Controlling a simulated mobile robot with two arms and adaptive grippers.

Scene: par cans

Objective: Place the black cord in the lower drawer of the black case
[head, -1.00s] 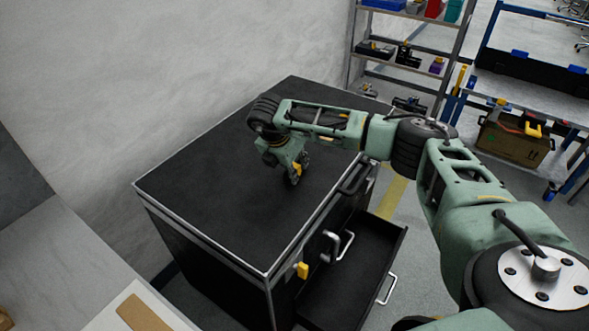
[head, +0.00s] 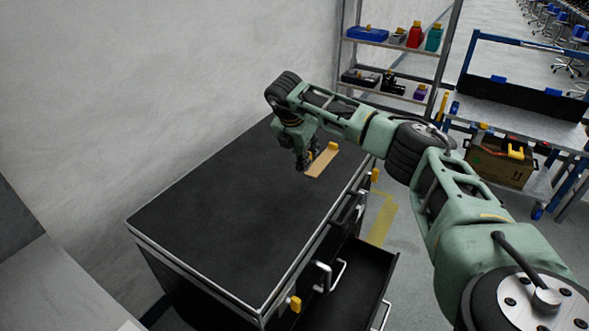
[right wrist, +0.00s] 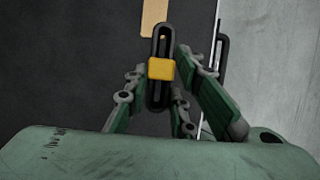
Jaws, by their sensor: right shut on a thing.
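The black cord (right wrist: 161,95) is a narrow upright loop with a yellow band at its middle in the right wrist view. My right gripper (head: 304,163) is shut on it, with its green fingers on both sides. In the head view the gripper points down over the far part of the black case's top (head: 215,220), and the cord is mostly hidden behind the fingers. The lower drawer (head: 362,272) is pulled out at the case's front right, and its visible inside looks empty. My left gripper is not in view.
A tan strip (head: 320,163) shows at the case's top beside my gripper. Handles and a yellow tab (head: 295,303) stick out from the case's front. A shelf (head: 395,48) and a blue-framed workbench (head: 530,130) stand behind. A wall runs along the left.

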